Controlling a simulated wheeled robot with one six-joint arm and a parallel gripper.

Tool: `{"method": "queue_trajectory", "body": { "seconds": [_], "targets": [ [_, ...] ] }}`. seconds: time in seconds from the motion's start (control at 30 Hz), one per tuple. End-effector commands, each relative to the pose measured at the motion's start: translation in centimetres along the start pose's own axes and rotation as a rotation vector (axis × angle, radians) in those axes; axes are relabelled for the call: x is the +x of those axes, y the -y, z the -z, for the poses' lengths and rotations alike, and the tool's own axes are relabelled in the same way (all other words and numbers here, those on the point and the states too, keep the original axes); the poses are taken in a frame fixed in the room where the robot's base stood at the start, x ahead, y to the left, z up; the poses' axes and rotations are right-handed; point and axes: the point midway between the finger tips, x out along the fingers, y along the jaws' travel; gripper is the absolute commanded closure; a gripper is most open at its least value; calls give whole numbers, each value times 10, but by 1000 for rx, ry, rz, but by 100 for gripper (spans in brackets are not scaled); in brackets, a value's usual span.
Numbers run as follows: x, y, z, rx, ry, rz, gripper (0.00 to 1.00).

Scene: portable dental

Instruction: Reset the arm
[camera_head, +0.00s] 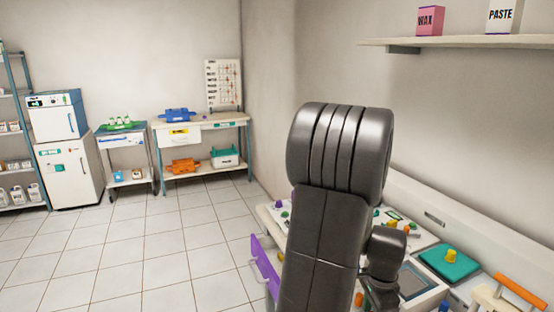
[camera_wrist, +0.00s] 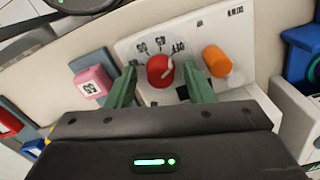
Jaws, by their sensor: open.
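My gripper (camera_wrist: 160,86) shows in the wrist view with its two green fingers apart. Nothing is clasped between them. A round red knob (camera_wrist: 158,74) with a white pointer appears between the fingertips in the picture, on a white panel (camera_wrist: 135,50) with dark symbols. I cannot tell how far it is from the fingers. My dark arm fills the middle of the head view and hides part of the bench behind it; the fingers cannot be made out there.
An orange cylinder (camera_wrist: 217,60) stands right of the fingers; a pink box (camera_wrist: 95,80) is at left. The bench has an open purple drawer (camera_head: 265,265) and a teal pad (camera_head: 440,270). A wall shelf (camera_head: 460,42) is upper right. The tiled floor (camera_head: 140,255) at left is clear.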

Motion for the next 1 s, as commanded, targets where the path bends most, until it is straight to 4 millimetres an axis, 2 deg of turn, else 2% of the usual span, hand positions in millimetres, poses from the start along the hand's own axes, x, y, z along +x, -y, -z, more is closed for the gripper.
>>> {"method": "queue_trajectory", "body": {
  "seconds": [1.0],
  "targets": [
    [-3, 0, 0, -852, -2, 1, 53]
  ]
}}
